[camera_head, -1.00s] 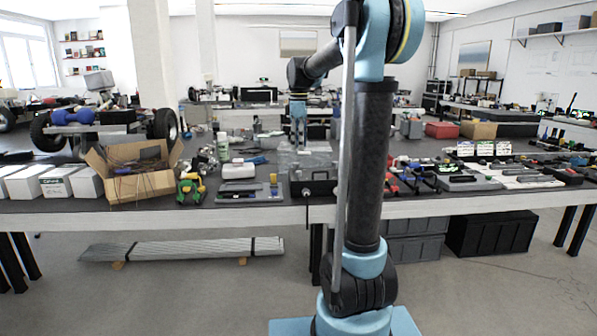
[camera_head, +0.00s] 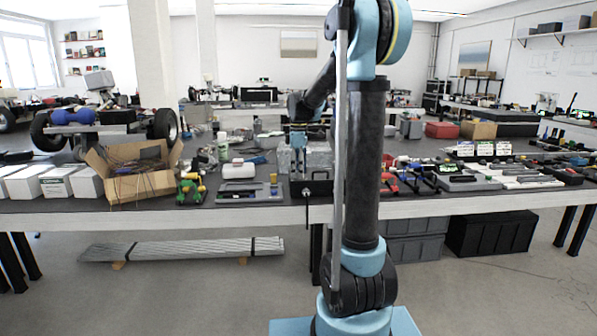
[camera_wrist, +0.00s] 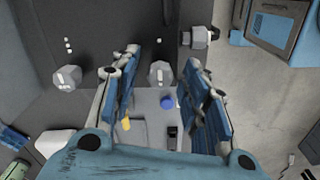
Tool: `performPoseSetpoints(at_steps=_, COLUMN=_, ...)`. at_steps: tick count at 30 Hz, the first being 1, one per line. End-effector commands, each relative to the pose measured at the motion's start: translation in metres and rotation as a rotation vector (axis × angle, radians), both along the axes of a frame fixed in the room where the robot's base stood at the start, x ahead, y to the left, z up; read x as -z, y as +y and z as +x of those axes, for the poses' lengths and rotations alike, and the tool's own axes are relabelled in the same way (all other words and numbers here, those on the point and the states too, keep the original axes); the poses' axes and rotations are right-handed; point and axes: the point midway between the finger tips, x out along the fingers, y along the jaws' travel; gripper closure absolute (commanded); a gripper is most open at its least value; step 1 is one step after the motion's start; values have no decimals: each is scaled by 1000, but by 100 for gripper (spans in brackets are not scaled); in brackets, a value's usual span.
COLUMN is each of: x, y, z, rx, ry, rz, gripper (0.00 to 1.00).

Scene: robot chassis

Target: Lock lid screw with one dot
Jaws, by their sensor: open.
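My gripper (camera_wrist: 163,58) is open, with its two blue finger pads apart in the wrist view. A pale faceted lid screw (camera_wrist: 160,73) shows between and a little below the fingertips, not gripped. A second similar screw (camera_wrist: 67,78) sits to the left on the dark chassis lid (camera_wrist: 105,40), with small white dots above it. In the head view my gripper (camera_head: 298,167) hangs low over the black chassis (camera_head: 318,187); the screws cannot be made out there.
A pale knob-like part (camera_wrist: 200,36) sticks out at the chassis edge. A grey tool tray (camera_head: 250,193) lies left of the chassis, with a cardboard box of wires (camera_head: 140,186) further left. Red-handled tools (camera_head: 392,184) lie right. Grey floor shows beyond the table edge.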

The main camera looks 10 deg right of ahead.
Motion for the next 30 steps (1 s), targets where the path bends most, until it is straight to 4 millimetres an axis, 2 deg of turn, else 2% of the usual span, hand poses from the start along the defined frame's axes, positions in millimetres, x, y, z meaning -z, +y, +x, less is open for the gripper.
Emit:
performPoseSetpoints(at_steps=3, x=0, y=0, z=0, rx=0, ry=0, rz=0, gripper=61)
performPoseSetpoints(at_steps=8, x=0, y=0, z=0, rx=0, ry=0, rz=0, gripper=97)
performPoseSetpoints(at_steps=9, x=0, y=0, z=0, rx=0, ry=0, rz=0, gripper=100)
performPoseSetpoints(at_steps=20, x=0, y=0, z=1, rx=32, ry=-1, rz=0, gripper=100)
performPoseSetpoints(at_steps=30, x=-1, y=0, z=1, rx=244, ry=-2, rz=-1, gripper=100)
